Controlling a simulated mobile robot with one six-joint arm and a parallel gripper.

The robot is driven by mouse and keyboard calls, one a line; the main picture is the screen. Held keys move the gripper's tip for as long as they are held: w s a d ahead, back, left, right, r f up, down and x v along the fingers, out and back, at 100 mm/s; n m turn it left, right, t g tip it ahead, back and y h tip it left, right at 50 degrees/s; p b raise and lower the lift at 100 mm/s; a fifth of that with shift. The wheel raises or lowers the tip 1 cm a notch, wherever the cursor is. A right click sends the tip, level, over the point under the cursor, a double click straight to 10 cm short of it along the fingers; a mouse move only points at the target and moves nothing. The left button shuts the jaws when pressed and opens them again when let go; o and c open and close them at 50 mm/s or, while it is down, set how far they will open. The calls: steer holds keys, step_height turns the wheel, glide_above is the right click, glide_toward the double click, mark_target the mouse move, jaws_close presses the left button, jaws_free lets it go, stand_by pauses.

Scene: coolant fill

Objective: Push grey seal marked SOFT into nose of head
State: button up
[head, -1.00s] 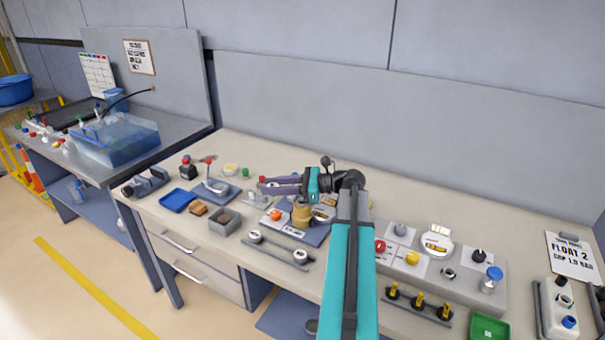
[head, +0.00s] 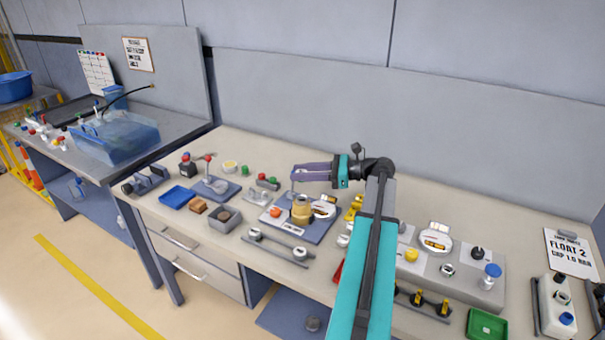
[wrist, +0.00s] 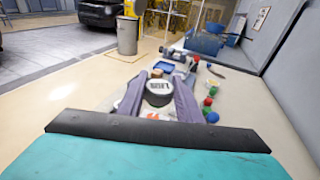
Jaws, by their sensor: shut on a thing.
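My gripper (head: 294,175) has long purple fingers pointing left, above the back of a blue-grey mat (head: 318,236). In the wrist view the fingers are shut on a small round pale grey seal (wrist: 158,85). Its dark lettering is blurred but looks like SOFT. A dark round part shows just below it. A brass-coloured upright part (head: 302,210), which looks like the head, stands on the mat just below and right of the fingertips. The seal is apart from it, and I cannot make out the nose opening.
An orange knob (head: 275,212) and a white dial (head: 325,210) flank the brass part. A grey open box (head: 225,219), a blue tray (head: 178,197) and a two-knob rail (head: 278,248) lie to the left and front.

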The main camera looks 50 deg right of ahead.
steer(key=shift+f+b, duration=0.15)
steer(key=shift+b, duration=0.55)
steer(key=shift+f+b, duration=2.6)
steer(key=shift+f, duration=0.1)
steer(key=shift+b, duration=1.85)
steer(key=shift+f+b, duration=1.2)
steer(key=shift+f, duration=0.05)
stand_by(0.7)
steer(key=o, duration=1.1)
